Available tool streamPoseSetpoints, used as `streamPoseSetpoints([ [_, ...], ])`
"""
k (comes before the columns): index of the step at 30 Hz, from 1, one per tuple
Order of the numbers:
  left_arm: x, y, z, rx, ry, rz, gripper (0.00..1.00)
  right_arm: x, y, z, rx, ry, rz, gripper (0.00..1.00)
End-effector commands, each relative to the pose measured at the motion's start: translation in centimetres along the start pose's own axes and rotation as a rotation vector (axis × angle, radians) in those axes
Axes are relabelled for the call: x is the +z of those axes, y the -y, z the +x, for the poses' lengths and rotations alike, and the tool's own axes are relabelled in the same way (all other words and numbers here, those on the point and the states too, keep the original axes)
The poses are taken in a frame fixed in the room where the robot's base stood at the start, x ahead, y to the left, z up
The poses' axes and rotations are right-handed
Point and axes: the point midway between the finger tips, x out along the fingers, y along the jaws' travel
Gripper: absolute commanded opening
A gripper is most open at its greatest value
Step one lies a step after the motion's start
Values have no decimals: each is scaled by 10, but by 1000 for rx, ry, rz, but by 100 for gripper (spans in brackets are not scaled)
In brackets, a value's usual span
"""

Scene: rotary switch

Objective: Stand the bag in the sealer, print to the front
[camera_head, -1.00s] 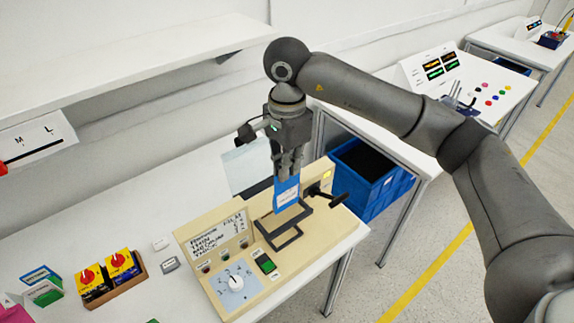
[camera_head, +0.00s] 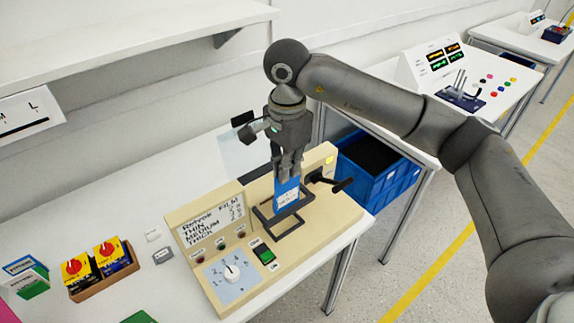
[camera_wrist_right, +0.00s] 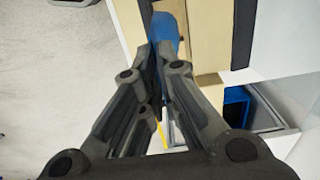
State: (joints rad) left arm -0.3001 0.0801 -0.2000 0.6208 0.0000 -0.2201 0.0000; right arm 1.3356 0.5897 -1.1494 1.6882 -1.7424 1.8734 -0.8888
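The blue bag (camera_head: 287,195) with a white printed label stands upright at the sealer, its lower end within the dark frame. The sealer (camera_head: 209,290) is a beige machine with a dial, a green button, small lamps and a sign listing thin, medium and thick. My right gripper (camera_head: 288,178) points down and is shut on the bag's top edge. In the right wrist view the bag (camera_wrist_right: 165,30) shows beyond my fingers (camera_wrist_right: 155,50); its print is hidden there. Whether the bag's bottom rests on the sealer is not clear. My left gripper is out of view.
A dark lever (camera_head: 332,183) sticks out at the sealer's right. Red-knobbed yellow boxes (camera_head: 92,262) stand in a brown tray at left. A blue crate (camera_head: 375,190) stands beyond the table. A shelf (camera_head: 120,40) overhangs the back.

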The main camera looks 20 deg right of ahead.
Motion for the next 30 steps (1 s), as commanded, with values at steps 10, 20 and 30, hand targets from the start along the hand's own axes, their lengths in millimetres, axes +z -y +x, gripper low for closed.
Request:
streamPoseSetpoints([
  [10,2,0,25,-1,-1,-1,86,0,0,28,0,0,0,0],
  [20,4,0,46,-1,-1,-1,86,0,0,51,-1,0,0,0],
  [30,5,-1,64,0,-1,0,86,0,0,73,-1,0,0,0],
])
